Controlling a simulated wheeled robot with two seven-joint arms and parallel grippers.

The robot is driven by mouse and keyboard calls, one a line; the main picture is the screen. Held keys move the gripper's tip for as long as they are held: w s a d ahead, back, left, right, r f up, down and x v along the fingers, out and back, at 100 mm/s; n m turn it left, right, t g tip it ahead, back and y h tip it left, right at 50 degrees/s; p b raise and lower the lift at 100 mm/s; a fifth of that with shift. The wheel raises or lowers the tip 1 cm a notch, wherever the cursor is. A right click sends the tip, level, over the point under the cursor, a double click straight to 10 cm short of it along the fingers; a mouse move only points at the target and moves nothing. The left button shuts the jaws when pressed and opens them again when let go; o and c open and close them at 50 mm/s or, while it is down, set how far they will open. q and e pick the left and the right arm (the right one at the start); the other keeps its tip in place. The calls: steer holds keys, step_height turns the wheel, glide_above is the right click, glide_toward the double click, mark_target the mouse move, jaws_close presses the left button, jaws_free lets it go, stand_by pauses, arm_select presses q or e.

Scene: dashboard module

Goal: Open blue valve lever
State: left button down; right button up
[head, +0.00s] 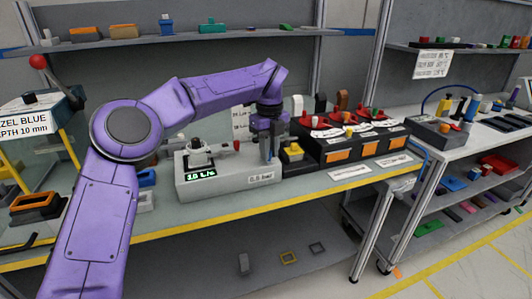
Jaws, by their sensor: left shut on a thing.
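My left arm comes in from the left and reaches over the workbench. My left gripper (269,152) points down at the right end of a grey module (225,182) and is shut on a thin blue part there, which looks like the blue valve lever. The gripper hides most of the lever, so its angle cannot be told. The module has a green display reading about 1.8 L/s and a label reading 0.5 bar. My right gripper is not in view.
Right of the module are a yellow button box (292,152) and a black panel (318,148) with red knobs and orange displays. Shelves with small parts run behind. The yellow-striped bench edge (190,217) is clear.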

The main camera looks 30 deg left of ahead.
arm_select(q)
steer(key=shift+w+n, duration=0.2)
steer(key=shift+n, duration=0.4)
steer(key=c, duration=1)
jaws_free()
steer(key=shift+a, duration=0.1)
steer(key=shift+w+f, duration=0.1)
steer(key=shift+f, duration=0.05)
steer(key=shift+r, duration=0.25)
step_height(320, 180, up, 10)
steer(key=shift+p, duration=1.2)
